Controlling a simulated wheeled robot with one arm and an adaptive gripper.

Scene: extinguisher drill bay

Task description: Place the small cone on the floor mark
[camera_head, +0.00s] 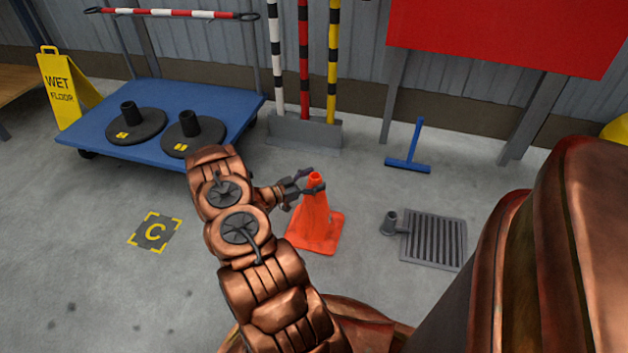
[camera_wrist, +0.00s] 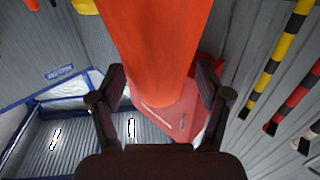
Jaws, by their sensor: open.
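The small orange cone (camera_head: 314,220) stands upright on the concrete floor, right of the floor mark (camera_head: 154,233), a dark square with yellow corner brackets and a yellow C. My gripper (camera_head: 310,182) is at the cone's upper part, with its fingers on either side of it. In the wrist view, the cone (camera_wrist: 160,40) runs between the two open fingers of my gripper (camera_wrist: 162,92). I cannot tell whether either finger touches it. The floor mark is bare.
A blue platform cart (camera_head: 95,128) with two black bases stands at the back left, beside a yellow wet-floor sign (camera_head: 65,90). Striped posts (camera_head: 304,60) stand behind the cone. A floor grate (camera_head: 433,240) and a blue squeegee (camera_head: 408,163) are to the right. Floor around the mark is clear.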

